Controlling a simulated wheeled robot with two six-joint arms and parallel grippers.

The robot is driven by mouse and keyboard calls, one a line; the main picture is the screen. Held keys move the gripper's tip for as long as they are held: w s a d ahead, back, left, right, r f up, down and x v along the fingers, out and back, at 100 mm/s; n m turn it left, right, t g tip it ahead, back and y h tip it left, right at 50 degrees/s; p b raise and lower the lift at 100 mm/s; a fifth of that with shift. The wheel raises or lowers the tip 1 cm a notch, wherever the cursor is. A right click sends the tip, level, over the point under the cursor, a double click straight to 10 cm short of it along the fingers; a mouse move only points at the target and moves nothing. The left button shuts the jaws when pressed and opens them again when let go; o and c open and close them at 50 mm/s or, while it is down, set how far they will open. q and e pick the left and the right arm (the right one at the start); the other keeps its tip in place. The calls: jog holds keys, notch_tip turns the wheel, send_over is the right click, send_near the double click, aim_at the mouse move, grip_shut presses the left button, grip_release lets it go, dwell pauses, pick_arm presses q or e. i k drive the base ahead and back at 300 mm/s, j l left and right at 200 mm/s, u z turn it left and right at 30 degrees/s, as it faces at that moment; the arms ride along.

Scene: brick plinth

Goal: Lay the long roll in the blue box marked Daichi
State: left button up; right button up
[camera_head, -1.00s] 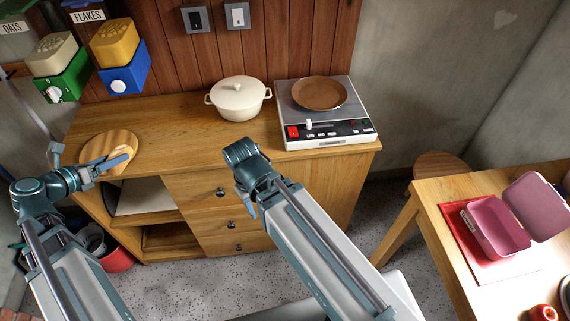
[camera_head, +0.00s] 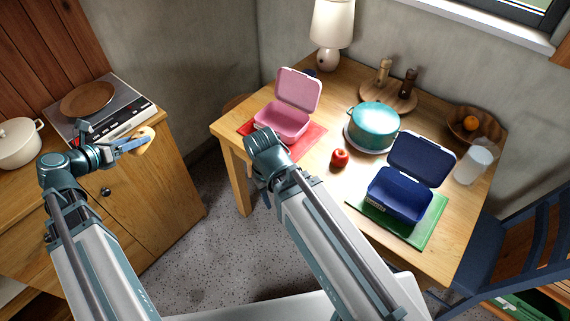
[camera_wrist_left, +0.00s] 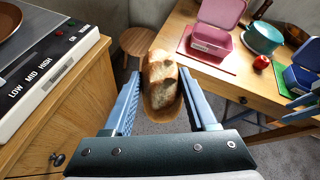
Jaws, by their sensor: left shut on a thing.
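The long roll (camera_wrist_left: 160,84), a brown loaf with pale scored bands, is between the two blue fingers of my left gripper (camera_wrist_left: 160,100) in the wrist view. The left gripper (camera_head: 136,144) is shut on it, near the counter's right edge in the head view, where the roll's end (camera_head: 146,138) shows. The open blue box (camera_head: 398,207) stands on a green mat (camera_head: 428,238) on the table, lid raised, interior bare. Its small front label is too small to read. My right gripper (camera_head: 264,192) is left of the table's front; its fingers are mostly hidden.
An open pink box (camera_head: 283,123) on a red mat, a red apple (camera_head: 340,157), a teal pot (camera_head: 374,127) and a white cup (camera_head: 472,164) surround the blue box. A floor gap separates counter and table. A blue chair (camera_head: 510,245) stands at right.

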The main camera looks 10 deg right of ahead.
aim_at(391, 197)
jog(key=k+l, duration=0.15)
jog(key=l, duration=0.25)
jog(key=k+l+z, duration=0.15)
jog(key=l, duration=0.25)
jog(key=k+l, duration=0.1)
jog(key=l, duration=0.3)
jog(key=k+l+z, duration=0.1)
jog(key=l, duration=0.35)
jog(key=k+l+z, duration=0.1)
jog(key=l, duration=0.3)
jog(key=k+l, duration=0.1)
jog(key=l, duration=0.35)
